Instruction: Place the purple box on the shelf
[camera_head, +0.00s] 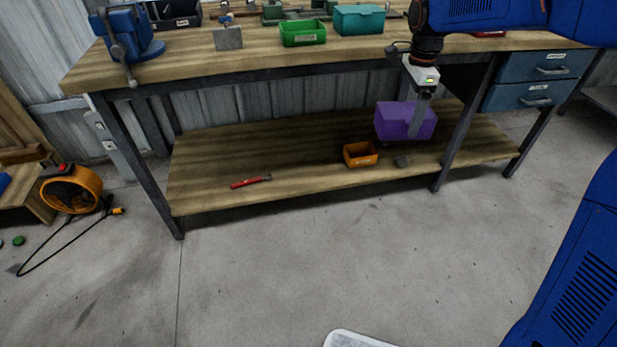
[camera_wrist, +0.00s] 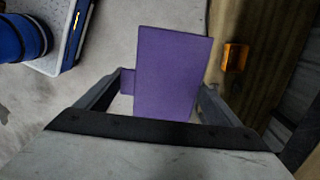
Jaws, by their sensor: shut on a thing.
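The purple box (camera_head: 402,121) is held in my gripper (camera_head: 420,118), which points down in front of the workbench. It also shows between the two fingers in the wrist view (camera_wrist: 170,75). My gripper is shut on it. In the head view the box appears above the lower wooden shelf (camera_head: 290,155), toward its right part. Whether the box is over the shelf or in front of its edge is hard to tell. In the wrist view the shelf edge (camera_wrist: 235,60) runs to the right of the box, with grey floor to the left.
A red-handled hammer (camera_head: 250,181) lies further left. A bench leg (camera_head: 455,145) stands just right of the box. The shelf's left and middle are mostly clear. The benchtop (camera_head: 200,62) overhangs the shelf.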

